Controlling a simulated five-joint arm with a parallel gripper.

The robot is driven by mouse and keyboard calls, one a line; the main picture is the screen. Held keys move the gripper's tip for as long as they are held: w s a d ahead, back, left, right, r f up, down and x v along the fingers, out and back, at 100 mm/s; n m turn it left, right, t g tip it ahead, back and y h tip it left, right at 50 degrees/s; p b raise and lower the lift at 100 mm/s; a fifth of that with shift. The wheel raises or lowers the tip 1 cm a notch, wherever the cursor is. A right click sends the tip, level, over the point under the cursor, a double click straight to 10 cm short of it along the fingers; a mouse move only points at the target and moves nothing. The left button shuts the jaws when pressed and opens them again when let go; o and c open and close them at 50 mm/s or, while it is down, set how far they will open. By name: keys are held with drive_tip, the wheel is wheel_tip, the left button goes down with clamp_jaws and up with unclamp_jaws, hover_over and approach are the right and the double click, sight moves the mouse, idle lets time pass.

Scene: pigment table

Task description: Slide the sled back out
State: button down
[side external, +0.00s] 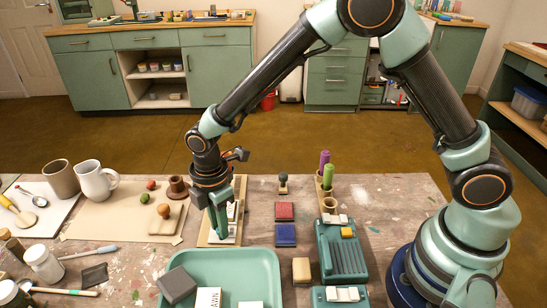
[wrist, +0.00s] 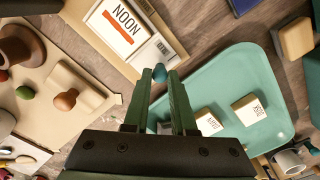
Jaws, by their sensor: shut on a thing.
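A wooden frame (side external: 242,188) lies flat on the table, under my gripper (side external: 218,234). In the wrist view the frame (wrist: 75,12) holds a pale sled (wrist: 153,52) with a white card marked NOON (wrist: 122,22). A small teal knob (wrist: 158,74) stands at the sled's near end. My gripper (wrist: 160,76) has a finger on each side of this knob and is shut on it. In the side view my fingers hide the knob and part of the sled.
A teal tray (side external: 262,258) with white word blocks and a grey block (side external: 177,285) lies close on the near side. A board (side external: 110,222) with a wooden stamp block (side external: 166,226) is at left. Red (side external: 285,211) and blue (side external: 285,234) pads lie at right.

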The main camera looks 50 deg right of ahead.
drive_tip(key=c, duration=0.7)
unclamp_jaws()
drive_tip(key=shift+s+a, duration=0.15)
drive_tip(key=shift+c, duration=0.2)
wheel_tip(320, 180, up, 12)
drive_tip(key=shift+r, duration=0.15)
drive_tip(key=s+d+r+m+t, duration=0.2)
drive_tip(key=s+d+r+m, duration=0.1)
drive_tip(key=d+m, duration=0.3)
drive_tip(key=s+d+r+m+t, duration=0.1)
drive_tip(key=s+d+r+m, duration=0.2)
drive_tip(key=d+m, duration=0.3)
drive_tip(key=s+d+r+m+t, duration=0.2)
drive_tip(key=s+d+r+m, duration=0.1)
drive_tip(key=d, duration=0.6)
drive_tip(key=s+m, duration=0.1)
drive_tip(key=m, duration=0.1)
drive_tip(key=shift+r+m+t, duration=0.15)
drive_tip(key=shift+m+t, duration=0.15)
drive_tip(key=shift+m, duration=0.1)
